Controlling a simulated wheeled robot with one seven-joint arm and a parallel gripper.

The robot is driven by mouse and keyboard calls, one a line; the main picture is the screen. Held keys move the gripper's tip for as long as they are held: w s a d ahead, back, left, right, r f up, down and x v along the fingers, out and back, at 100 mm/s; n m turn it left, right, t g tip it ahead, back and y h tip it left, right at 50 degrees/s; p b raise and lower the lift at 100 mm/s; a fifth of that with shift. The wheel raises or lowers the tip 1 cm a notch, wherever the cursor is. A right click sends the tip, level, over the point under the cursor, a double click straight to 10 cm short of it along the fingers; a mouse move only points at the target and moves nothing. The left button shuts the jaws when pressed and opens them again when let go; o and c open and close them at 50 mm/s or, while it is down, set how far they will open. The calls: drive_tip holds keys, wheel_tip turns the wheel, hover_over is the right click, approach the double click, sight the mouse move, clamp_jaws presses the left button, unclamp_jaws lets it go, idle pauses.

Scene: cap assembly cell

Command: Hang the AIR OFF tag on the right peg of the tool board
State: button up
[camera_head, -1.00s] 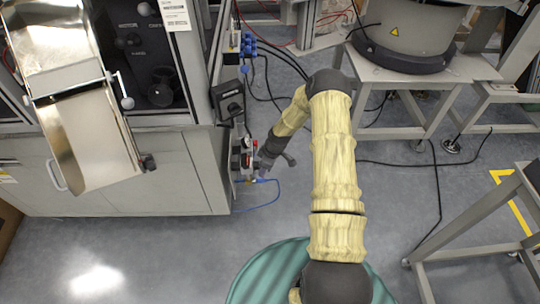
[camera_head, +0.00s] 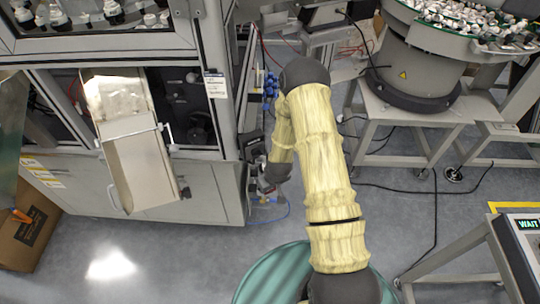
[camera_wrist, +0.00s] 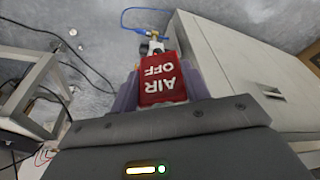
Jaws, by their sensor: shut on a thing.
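The red AIR OFF tag (camera_wrist: 163,79) shows in the wrist view, its white lettering upside down. My gripper (camera_wrist: 160,92) is shut on it, with a finger on either side. In the head view my gripper (camera_head: 268,184) is low beside the right corner of the grey machine cabinet, small and partly hidden by my arm. The tag cannot be made out there. I cannot identify the tool board or its right peg in either view.
The grey cabinet (camera_head: 130,190) with a metal chute (camera_head: 135,160) stands left of my arm. A blue hose (camera_wrist: 135,18) and fitting lie just beyond the tag. A bowl feeder (camera_head: 410,70) stands back right. A cardboard box (camera_head: 28,230) is at far left. Floor in front is open.

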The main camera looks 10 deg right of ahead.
drive_tip(key=s+d+r+m+p, duration=0.1)
drive_tip(key=s+r+m+p, duration=0.1)
drive_tip(key=r+p, duration=0.3)
wheel_tip(320, 180, up, 3)
drive_tip(key=shift+s+r+m+h, duration=0.15)
drive_tip(key=shift+s+m+h, duration=0.25)
drive_tip(key=shift+s, duration=0.25)
drive_tip(key=shift+d, duration=0.1)
